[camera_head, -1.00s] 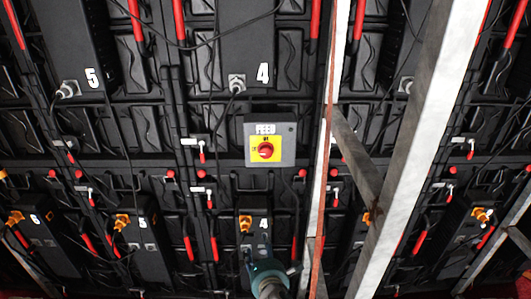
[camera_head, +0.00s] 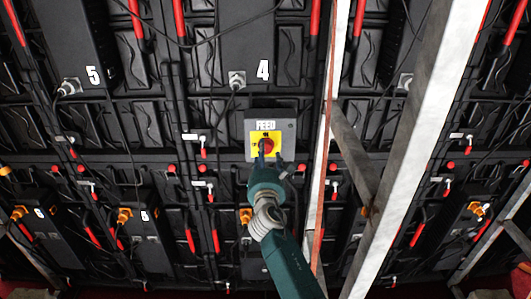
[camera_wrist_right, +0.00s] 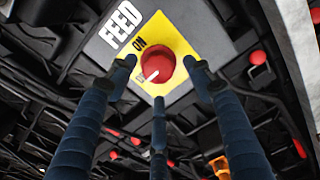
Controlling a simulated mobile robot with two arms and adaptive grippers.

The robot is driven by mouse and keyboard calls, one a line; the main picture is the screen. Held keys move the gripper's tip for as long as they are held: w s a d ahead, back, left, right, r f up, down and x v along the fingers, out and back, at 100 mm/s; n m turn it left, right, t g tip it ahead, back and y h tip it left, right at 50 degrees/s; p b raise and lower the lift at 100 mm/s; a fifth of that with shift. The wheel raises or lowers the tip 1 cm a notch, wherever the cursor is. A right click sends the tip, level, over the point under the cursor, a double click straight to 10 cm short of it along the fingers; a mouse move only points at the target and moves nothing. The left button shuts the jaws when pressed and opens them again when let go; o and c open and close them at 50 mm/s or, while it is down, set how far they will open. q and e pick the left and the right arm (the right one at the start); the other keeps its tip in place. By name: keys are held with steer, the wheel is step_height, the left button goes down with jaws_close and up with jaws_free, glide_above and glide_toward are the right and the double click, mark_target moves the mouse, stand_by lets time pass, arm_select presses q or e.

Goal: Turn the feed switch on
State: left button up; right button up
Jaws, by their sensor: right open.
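The feed switch is a red round knob (camera_head: 266,146) on a yellow plate in a grey box marked FEED (camera_head: 283,124). In the right wrist view the knob (camera_wrist_right: 166,68) has a white mark. The mark points away from the ON label, toward a second label that is too small to read surely. My right gripper (camera_head: 270,161) is open just below the knob in the head view. In the right wrist view its dark fingers (camera_wrist_right: 160,76) are spread left, right and below the knob; I cannot tell whether they touch it. My left gripper is not in view.
A pale slanting metal beam (camera_head: 408,150) and a thinner upright one (camera_head: 324,150) stand right of the feed box. Black panels with cables, red handles and numbered boxes surround it. The space left of the feed box has no beam.

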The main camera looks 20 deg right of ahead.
steer(key=shift+x, duration=0.85)
steer(key=c, duration=1.1)
steer(key=shift+f, duration=0.15)
